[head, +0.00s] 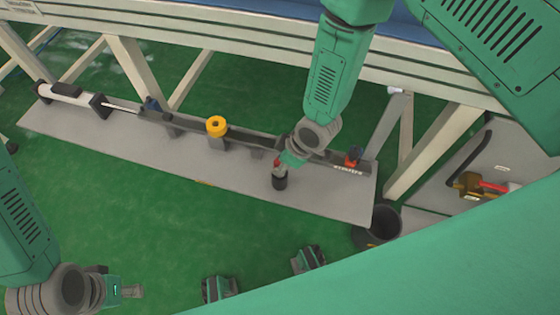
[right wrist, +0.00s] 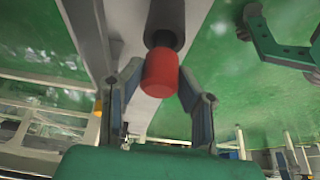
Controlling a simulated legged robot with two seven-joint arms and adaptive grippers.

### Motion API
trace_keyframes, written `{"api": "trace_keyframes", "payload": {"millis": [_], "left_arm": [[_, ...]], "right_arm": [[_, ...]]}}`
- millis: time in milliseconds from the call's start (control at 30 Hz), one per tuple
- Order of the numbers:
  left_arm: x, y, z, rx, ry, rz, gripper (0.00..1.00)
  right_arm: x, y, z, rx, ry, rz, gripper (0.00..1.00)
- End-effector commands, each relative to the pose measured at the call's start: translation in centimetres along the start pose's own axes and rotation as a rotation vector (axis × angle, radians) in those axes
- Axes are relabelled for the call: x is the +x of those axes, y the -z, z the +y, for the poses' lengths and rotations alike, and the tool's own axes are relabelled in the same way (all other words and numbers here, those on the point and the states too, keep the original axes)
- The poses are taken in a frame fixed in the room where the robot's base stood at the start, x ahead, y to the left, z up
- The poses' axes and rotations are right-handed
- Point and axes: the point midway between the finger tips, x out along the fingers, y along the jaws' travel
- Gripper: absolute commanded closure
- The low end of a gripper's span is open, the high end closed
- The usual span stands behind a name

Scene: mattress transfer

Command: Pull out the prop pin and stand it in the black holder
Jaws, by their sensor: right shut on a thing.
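The prop pin's red head (right wrist: 160,73) shows between the fingers of my right gripper (right wrist: 162,90) in the right wrist view. It meets the end of a dark cylinder (right wrist: 166,22), which I take to be the black holder. In the head view, my right gripper (head: 281,165) points down at the black holder (head: 279,183) on the grey plate, with a bit of red beside the fingers. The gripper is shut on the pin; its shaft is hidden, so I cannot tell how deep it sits. My left gripper (head: 131,291) hangs at lower left, away from the plate, its opening unclear.
The long grey plate (head: 120,140) carries a dark bar with a yellow knob (head: 216,127) and a red-and-dark block (head: 353,156). A white frame (head: 250,50) runs behind. A black bucket (head: 382,224) stands right of the plate. Green floor in front is mostly free.

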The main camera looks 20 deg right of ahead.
Motion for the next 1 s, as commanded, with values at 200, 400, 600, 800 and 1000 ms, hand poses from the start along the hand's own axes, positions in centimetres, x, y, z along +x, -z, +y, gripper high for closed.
{"api": "trace_keyframes", "payload": {"millis": [200, 400, 600, 800, 1000], "left_arm": [[0.4, 0.0, 0.0, 0.000, 0.000, 0.000, 0.60], [0.8, 0.0, 0.0, 0.000, 0.000, 0.000, 0.60], [0.8, 0.0, 0.0, 0.000, 0.000, 0.000, 0.60], [0.8, 0.0, 0.0, 0.000, 0.000, 0.000, 0.60], [0.7, -0.2, 0.0, 0.000, 0.000, 0.002, 0.60]], "right_arm": [[0.6, -0.2, 0.0, 0.000, -0.001, 0.001, 1.00], [1.0, -0.4, 0.0, 0.000, -0.001, 0.001, 1.00], [1.1, -0.4, 0.0, -0.001, -0.001, 0.001, 0.48], [1.1, -0.4, 0.0, 0.000, 0.000, 0.000, 0.48], [0.2, -0.5, 0.1, 0.000, -0.001, 0.000, 0.48]]}}
